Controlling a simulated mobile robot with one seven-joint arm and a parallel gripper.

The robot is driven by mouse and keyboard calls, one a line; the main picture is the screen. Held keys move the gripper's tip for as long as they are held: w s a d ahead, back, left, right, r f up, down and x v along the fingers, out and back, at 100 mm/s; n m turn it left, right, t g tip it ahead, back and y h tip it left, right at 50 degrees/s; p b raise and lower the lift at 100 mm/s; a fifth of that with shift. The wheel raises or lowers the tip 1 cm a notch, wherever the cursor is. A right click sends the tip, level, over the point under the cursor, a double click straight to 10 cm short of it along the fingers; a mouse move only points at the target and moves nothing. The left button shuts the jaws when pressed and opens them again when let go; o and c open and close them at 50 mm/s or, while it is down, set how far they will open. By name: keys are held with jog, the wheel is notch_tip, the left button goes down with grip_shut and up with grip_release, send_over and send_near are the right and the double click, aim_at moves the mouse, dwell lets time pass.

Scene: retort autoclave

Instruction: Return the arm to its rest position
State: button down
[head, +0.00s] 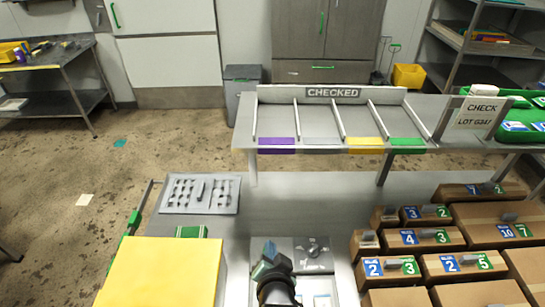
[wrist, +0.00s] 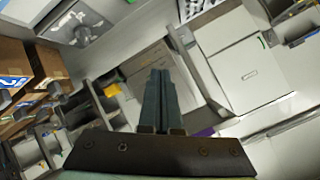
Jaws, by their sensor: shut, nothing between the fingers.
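My gripper (head: 266,254) shows at the bottom centre of the head view, above the grey work surface, with my dark wrist below it. In the wrist view its two teal fingers (wrist: 160,98) lie together and point away from the camera. They are shut with nothing between them. The wrist view looks tilted across the room, and no object touches the fingers.
A shelf marked CHECKED (head: 333,92) has lanes with purple, yellow and green labels. Numbered brown boxes (head: 425,238) stand at the right. A yellow panel (head: 160,270) and a grey tray (head: 200,194) are at the left. Open floor lies at far left.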

jog(key=w+r+n+t+b, duration=0.2)
jog(key=w+r+t, duration=0.15)
jog(key=r, duration=1.05)
jog(key=w+r+n+t+b, duration=0.15)
jog(key=r+t, duration=0.25)
jog(key=r, duration=1)
jog(key=s+r+n+t+b, duration=0.1)
jog(key=s+r+t, duration=0.3)
jog(key=s+r, duration=0.4)
jog(key=s+r+n+t+b, duration=0.2)
jog(key=s+r+t+b, duration=0.2)
jog(key=s+r, duration=0.5)
notch_tip(320, 180, up, 8)
jog(key=shift+d+r+h, duration=0.15)
jog(key=shift+r+h, duration=0.1)
jog(key=shift+h, duration=0.15)
jog(key=shift+s, duration=0.1)
